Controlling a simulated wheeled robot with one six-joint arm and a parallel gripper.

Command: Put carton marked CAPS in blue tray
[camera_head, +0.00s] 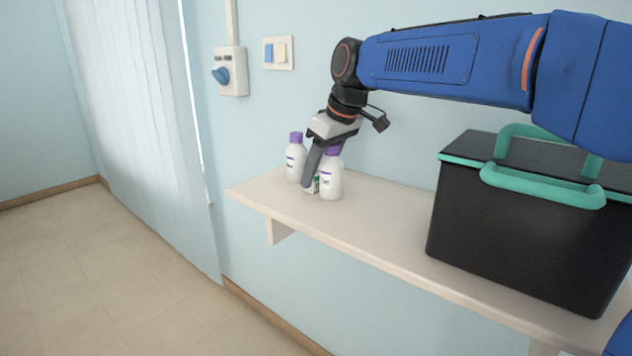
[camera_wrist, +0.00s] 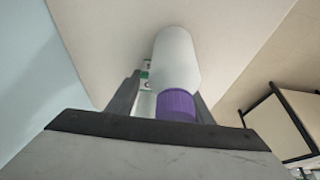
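A small white carton with a green mark (camera_head: 313,186) stands on the shelf between two bottles, mostly hidden; its lettering is too small to read. The wrist view shows a strip of it (camera_wrist: 147,76), beside the left finger and partly behind a bottle. My gripper (camera_head: 312,172) reaches down at the carton. In the wrist view its fingers (camera_wrist: 165,97) stand wide apart, with the carton strip and the bottle's purple cap showing between them. The right finger is largely covered by that bottle. No blue tray is in view.
A white purple-capped bottle (camera_head: 331,177) stands close at the gripper's right, and another (camera_head: 296,160) at its left. A black box with green handles (camera_head: 520,225) fills the right of the shelf (camera_head: 385,220). The shelf between bottles and box is clear.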

